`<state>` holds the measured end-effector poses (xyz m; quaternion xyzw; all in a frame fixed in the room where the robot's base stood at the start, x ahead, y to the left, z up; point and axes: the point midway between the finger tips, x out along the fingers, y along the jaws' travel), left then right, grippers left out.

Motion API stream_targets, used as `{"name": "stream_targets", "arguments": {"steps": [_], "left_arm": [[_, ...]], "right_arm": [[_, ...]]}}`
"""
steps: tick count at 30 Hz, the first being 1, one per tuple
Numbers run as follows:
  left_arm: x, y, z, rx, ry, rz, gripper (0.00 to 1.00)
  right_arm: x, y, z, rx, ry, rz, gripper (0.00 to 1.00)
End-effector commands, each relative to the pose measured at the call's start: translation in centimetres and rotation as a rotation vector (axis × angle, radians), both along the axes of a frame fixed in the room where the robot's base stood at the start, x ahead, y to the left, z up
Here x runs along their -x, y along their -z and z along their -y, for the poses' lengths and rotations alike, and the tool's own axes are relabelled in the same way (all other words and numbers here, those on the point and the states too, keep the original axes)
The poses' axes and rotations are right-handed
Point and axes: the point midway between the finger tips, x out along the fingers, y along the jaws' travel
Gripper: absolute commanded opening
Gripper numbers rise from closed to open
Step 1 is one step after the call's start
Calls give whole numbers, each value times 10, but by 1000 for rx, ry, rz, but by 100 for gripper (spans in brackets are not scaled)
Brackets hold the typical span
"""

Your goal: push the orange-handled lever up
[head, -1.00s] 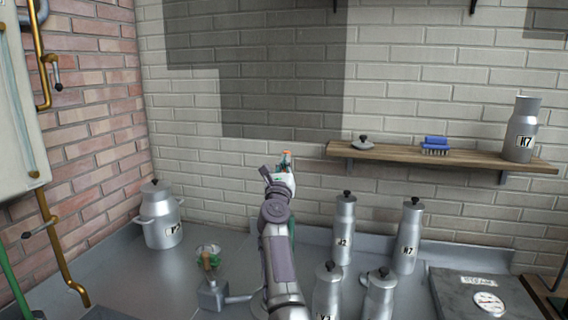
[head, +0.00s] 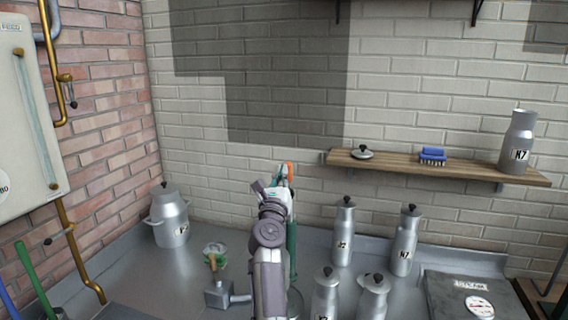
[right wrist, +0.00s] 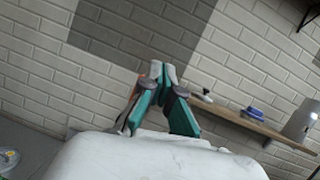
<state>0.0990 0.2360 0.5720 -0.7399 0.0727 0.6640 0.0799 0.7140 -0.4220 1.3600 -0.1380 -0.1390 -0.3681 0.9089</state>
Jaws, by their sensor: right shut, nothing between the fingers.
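The lever's orange handle (head: 290,169) shows in the head view as a small upright piece just right of my right gripper's tips; the rest of the lever is mostly hidden behind my arm. A green upright post (head: 292,245) shows below it, along the arm's right side. My right gripper (head: 279,172) is raised in front of the brick wall, close to the handle; I cannot tell whether they touch. In the right wrist view the teal fingers (right wrist: 163,74) meet at their pale tips, with nothing between them. My left gripper is not in view.
Several metal churns stand on the grey counter, one (head: 343,235) right of my arm and a wide one (head: 170,220) at the left. A wooden shelf (head: 400,166) at the right bears a lid, a blue brush (head: 432,155) and a churn. A grey valve-like fixture (head: 220,294) stands left of my arm.

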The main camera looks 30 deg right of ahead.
Motion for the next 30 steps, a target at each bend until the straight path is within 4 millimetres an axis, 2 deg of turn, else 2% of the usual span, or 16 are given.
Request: {"name": "stream_targets", "arguments": {"steps": [1, 6, 12, 25, 28, 30], "left_arm": [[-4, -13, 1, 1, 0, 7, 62], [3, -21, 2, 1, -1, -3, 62], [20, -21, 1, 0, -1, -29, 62], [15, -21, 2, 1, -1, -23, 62], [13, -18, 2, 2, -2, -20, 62], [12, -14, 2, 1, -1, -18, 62]], "right_arm": [[4, -9, -4, -1, -1, -2, 0], [12, -13, -11, 0, 0, -2, 0], [14, -13, -13, 0, 0, -2, 0], [14, -13, -13, 0, 0, -2, 0], [11, -2, -16, 26, -2, -31, 0], [5, 21, -24, 82, -8, -99, 0]]}}
